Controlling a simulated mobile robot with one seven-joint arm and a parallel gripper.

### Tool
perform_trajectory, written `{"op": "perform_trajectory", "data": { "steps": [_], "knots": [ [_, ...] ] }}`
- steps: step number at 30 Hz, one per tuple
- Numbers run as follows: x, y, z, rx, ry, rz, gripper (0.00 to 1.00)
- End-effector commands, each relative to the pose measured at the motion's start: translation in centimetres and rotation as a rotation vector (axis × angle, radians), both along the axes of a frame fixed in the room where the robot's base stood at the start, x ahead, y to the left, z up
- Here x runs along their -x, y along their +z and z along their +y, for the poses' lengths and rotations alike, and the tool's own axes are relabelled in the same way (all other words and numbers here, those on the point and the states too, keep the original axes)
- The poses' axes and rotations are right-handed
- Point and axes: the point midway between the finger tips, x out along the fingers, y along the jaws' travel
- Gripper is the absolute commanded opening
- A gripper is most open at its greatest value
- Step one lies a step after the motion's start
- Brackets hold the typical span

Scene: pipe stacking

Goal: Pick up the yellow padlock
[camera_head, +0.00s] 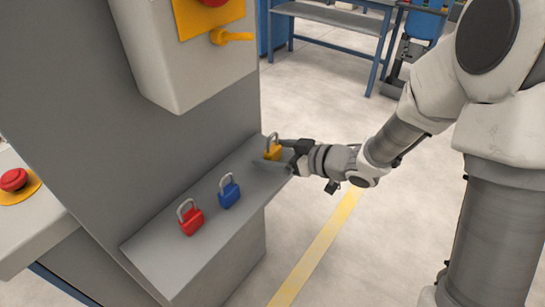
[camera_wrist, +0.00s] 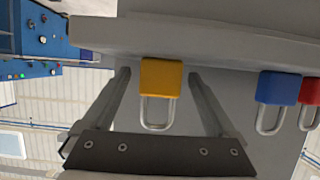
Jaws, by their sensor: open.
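The yellow padlock (camera_head: 273,153) stands upright at the far end of a grey shelf (camera_head: 170,250) in the head view. In the wrist view the yellow padlock (camera_wrist: 161,78) appears upside down, with its silver shackle pointing toward my gripper's palm. My gripper (camera_head: 280,153) reaches in from the right at the shelf's far end. In the wrist view my gripper (camera_wrist: 160,82) is open, with one finger on each side of the padlock. Gaps show between the padlock body and both fingers, so it is not gripped.
A blue padlock (camera_head: 229,191) and a red padlock (camera_head: 190,217) stand on the same shelf, nearer the camera. A grey control box (camera_head: 185,60) with a yellow handle (camera_head: 232,37) hangs above the shelf. Open floor lies to the right of the shelf.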

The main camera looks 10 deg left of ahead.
Motion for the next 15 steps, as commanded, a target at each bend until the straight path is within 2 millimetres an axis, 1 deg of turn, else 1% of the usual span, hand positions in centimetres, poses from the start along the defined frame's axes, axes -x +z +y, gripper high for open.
{"op": "perform_trajectory", "data": {
  "steps": [3,8,9,11,15],
  "knots": [
    [-0.14,-0.22,0.46,0.001,0.001,0.001,0.93],
    [-0.15,-0.16,0.43,0.001,0.000,0.001,0.93],
    [-0.16,-0.16,0.43,0.001,0.000,0.001,0.89],
    [-0.15,-0.15,0.42,0.001,0.000,0.001,0.78],
    [-0.15,-0.15,0.40,0.001,0.000,0.001,0.53]
  ]
}}
